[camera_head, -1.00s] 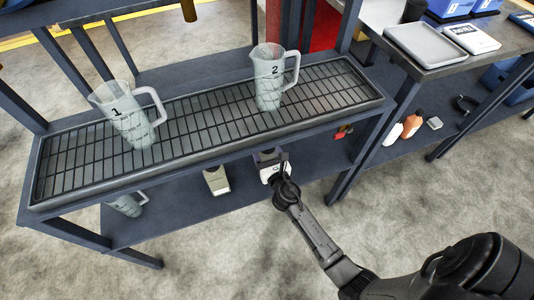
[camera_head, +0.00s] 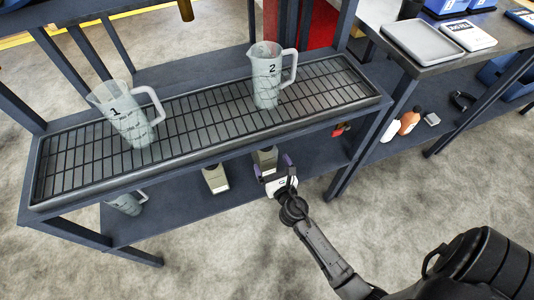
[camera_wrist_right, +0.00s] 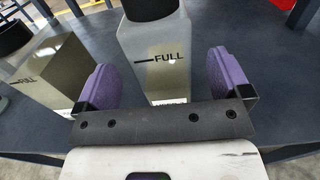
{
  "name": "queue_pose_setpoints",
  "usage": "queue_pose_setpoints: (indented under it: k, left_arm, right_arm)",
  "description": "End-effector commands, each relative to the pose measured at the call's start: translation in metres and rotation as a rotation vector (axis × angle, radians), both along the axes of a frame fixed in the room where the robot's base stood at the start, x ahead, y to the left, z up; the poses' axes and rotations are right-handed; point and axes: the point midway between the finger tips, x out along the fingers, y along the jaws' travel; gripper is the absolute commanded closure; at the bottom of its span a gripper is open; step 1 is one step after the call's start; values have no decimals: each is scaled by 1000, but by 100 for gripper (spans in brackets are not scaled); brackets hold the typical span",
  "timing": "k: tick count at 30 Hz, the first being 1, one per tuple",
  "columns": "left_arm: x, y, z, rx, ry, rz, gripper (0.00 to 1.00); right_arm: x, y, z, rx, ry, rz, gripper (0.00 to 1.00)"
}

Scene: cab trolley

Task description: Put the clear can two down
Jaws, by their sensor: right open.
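A pale, see-through can (camera_wrist_right: 160,58) with a dark top and a "FULL" line stands on the lower shelf in the right wrist view; its number does not show. It also shows in the head view (camera_head: 265,157). My right gripper (camera_head: 272,168) is open, its purple fingers spread to either side of the can's near face in the wrist view (camera_wrist_right: 168,78). A similar, darker can (camera_wrist_right: 50,75) marked "FULL" stands to the left, also in the head view (camera_head: 215,178). My left gripper is not in view.
Clear jugs marked 1 (camera_head: 125,112) and 2 (camera_head: 266,78) stand on the upper grid shelf (camera_head: 205,118), above my right gripper. Another jug (camera_head: 126,204) is on the lower shelf (camera_head: 170,217).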

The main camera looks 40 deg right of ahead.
Motion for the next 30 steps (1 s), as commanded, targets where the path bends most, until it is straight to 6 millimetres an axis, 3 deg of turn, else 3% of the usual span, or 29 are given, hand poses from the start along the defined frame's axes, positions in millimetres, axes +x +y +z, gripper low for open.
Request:
queue_pose_setpoints:
  k: [3, 9, 20, 23, 25, 30]
  left_arm:
    - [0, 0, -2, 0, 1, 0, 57]
    - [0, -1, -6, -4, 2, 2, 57]
    - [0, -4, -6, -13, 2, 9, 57]
    - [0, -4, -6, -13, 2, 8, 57]
    - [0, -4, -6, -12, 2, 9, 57]
    - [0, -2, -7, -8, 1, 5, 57]
  right_arm:
    - [-21, 8, -1, 0, 1, 0, 4]
    - [-44, 17, -1, 0, 0, 1, 4]
    - [-59, 19, 2, 42, -15, -14, 4]
    - [-67, 9, 7, 217, -71, -76, 4]
    - [-78, -2, 10, 441, -137, -153, 4]
    - [-117, -14, 0, 1172, -303, -429, 4]
